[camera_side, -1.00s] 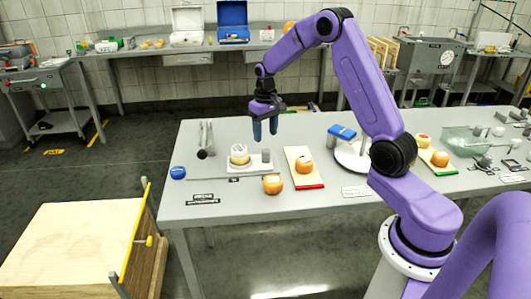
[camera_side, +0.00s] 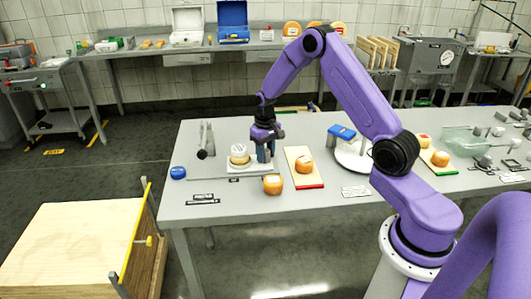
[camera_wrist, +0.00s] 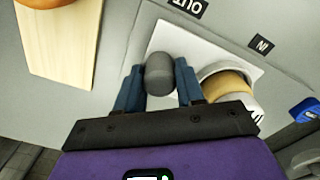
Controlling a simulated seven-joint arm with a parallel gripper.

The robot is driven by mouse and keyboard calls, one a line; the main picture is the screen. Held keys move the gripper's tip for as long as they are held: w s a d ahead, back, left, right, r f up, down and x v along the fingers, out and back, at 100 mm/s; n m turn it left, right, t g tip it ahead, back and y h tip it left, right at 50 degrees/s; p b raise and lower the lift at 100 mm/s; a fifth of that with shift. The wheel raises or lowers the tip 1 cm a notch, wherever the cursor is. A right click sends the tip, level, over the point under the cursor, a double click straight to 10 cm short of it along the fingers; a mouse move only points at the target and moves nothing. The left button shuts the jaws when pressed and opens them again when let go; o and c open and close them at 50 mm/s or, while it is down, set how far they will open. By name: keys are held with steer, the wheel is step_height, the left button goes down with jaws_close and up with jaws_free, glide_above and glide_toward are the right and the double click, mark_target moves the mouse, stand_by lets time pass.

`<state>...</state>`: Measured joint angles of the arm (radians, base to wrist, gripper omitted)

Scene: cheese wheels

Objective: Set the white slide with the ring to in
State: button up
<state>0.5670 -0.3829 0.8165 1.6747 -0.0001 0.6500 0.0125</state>
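The white slide plate (camera_wrist: 205,42) lies on the table under my gripper, and it also shows in the side view (camera_side: 234,169). A rounded grey knob (camera_wrist: 160,74) stands at one end of it. A pale ring (camera_wrist: 245,103) sits around a yellowish cheese wheel (camera_wrist: 226,84) at the other side; in the side view the cheese (camera_side: 239,154) is left of my gripper. My gripper (camera_side: 265,155) is lowered at the knob. In the wrist view its blue fingers (camera_wrist: 160,82) stand on either side of the knob, apparently slightly apart from it. The labels read OUT and IN.
A cheese on a red-edged board (camera_side: 304,167) is close on the right, with another cheese (camera_side: 272,184) in front. A blue-topped object (camera_side: 178,172) and a grey metal stand (camera_side: 205,140) are on the left. A round white scale-like plate (camera_side: 352,156) stands farther right.

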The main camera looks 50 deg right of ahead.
mark_target(231, 163)
jaws_close()
steer(key=w+a, duration=0.8)
steer(key=shift+w+a+r, duration=0.1)
steer(key=shift+w+a, duration=0.05)
steer(key=shift+o, duration=1.9)
jaws_free()
steer(key=shift+w, duration=0.1)
steer(key=shift+o, duration=0.8)
step_height(231, 163, up, 17)
steer(key=shift+r, duration=0.2)
